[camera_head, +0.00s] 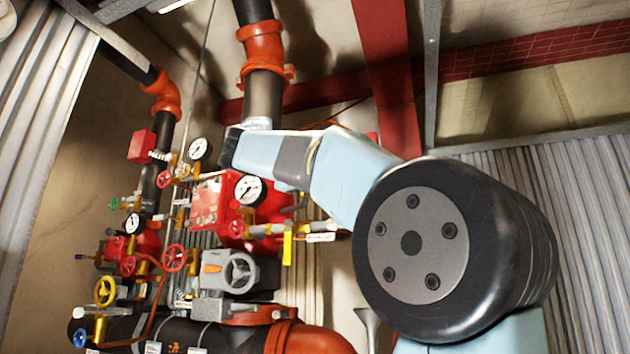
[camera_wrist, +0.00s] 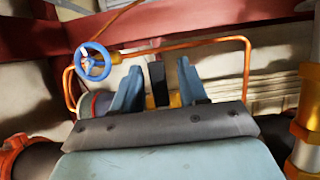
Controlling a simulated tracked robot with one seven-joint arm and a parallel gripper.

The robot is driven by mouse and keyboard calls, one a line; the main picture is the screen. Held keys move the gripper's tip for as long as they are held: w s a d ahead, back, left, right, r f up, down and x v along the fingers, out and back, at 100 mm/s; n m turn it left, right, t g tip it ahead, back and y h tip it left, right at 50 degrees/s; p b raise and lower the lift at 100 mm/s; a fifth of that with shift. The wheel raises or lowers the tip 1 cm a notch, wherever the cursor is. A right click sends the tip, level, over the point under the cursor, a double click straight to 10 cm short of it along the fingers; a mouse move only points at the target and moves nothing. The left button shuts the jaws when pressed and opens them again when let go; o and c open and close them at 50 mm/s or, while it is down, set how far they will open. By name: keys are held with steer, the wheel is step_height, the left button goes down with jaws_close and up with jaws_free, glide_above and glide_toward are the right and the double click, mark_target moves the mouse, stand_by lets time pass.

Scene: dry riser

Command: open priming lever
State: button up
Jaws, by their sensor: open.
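My gripper (camera_wrist: 157,67) is open in the wrist view, its two blue fingers pointing up and apart. A dark upright piece (camera_wrist: 157,86) shows between the fingers, with a yellow fitting (camera_wrist: 175,99) beside it. I cannot tell whether this dark piece is the priming lever, or whether a finger touches it. In the head view my arm reaches left across the pipework, and its end is by the grey upper pipe; the fingertips are not clear there. A yellow lever handle (camera_head: 287,247) hangs down from a brass pipe below my arm; it is not labelled readably.
A blue handwheel (camera_wrist: 93,61) and a thin orange pipe (camera_wrist: 247,70) surround the fingers. The head view shows a red valve body (camera_head: 212,203), a gauge (camera_head: 250,190), a grey handwheel (camera_head: 239,272) and several small coloured handwheels, all closely packed. Corrugated walls stand at both sides.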

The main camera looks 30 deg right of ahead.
steer(key=shift+d, duration=0.1)
jaws_close()
stand_by(0.4)
steer(key=shift+f, duration=0.15)
steer(key=m, duration=0.1)
steer(key=f+m+y, duration=0.1)
steer(key=shift+w+m, duration=0.1)
steer(key=shift+m, duration=0.2)
steer(key=shift+w+a+f+m+t+y, duration=0.55)
steer(key=shift+m+y, duration=0.4)
steer(key=shift+m, duration=0.85)
steer(key=shift+w+a+f+m+t+y, duration=0.35)
steer(key=shift+w+f+m+t+y, duration=0.5)
steer(key=shift+m, duration=0.95)
steer(key=shift+w+a+f+m+t+y, duration=0.4)
steer(key=shift+m+y, duration=0.7)
steer(key=shift+m, duration=0.7)
steer(key=shift+a, duration=0.1)
